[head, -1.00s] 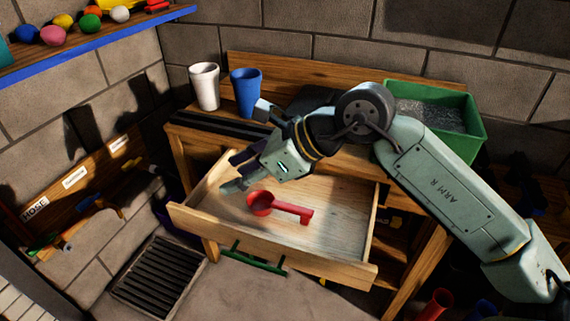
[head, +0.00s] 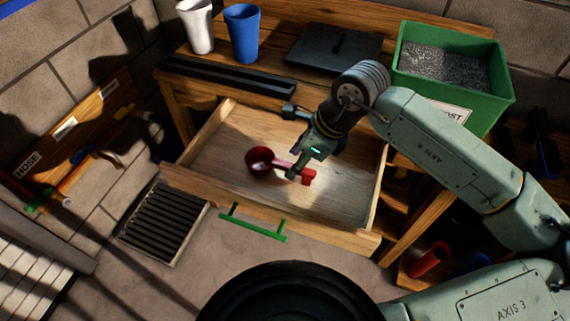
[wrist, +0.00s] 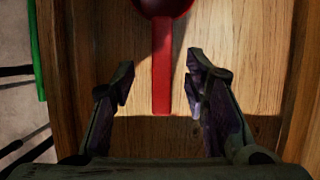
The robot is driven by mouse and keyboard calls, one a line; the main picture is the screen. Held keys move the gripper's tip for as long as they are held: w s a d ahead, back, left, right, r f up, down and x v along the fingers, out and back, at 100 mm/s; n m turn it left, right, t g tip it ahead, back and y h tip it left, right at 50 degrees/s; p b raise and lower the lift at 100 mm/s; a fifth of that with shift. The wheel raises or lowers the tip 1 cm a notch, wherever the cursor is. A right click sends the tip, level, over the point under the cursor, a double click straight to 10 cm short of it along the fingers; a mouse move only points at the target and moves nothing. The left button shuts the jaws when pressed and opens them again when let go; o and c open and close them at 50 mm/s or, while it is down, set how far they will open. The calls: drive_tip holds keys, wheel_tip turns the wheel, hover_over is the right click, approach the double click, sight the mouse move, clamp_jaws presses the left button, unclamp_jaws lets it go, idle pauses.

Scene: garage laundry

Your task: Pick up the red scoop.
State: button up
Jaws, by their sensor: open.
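The red scoop (head: 260,160) lies in the open wooden drawer (head: 215,187), its round bowl to the left and its handle running right. My gripper (head: 296,170) is over the handle, inside the drawer area, and hides part of it. In the wrist view my gripper (wrist: 158,88) is open, with one finger on each side of the red handle (wrist: 162,75) and gaps between. The bowl is cut off at the top of that view. I cannot tell the exact height of the fingertips above the handle.
The drawer's walls surround the scoop, with a green handle (head: 252,224) on its front. On the bench stand a white cup (head: 196,27), a blue cup (head: 242,34), a dark flat plate (head: 333,48) and a green bin (head: 408,75) of grey granules. A floor grate (head: 165,222) lies at left.

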sight(280, 168)
drive_tip(key=shift+p+x, duration=0.3)
drive_tip(key=shift+x, duration=1.35)
drive_tip(key=shift+w, duration=0.1)
drive_tip(key=shift+c, duration=0.2)
clamp_jaws()
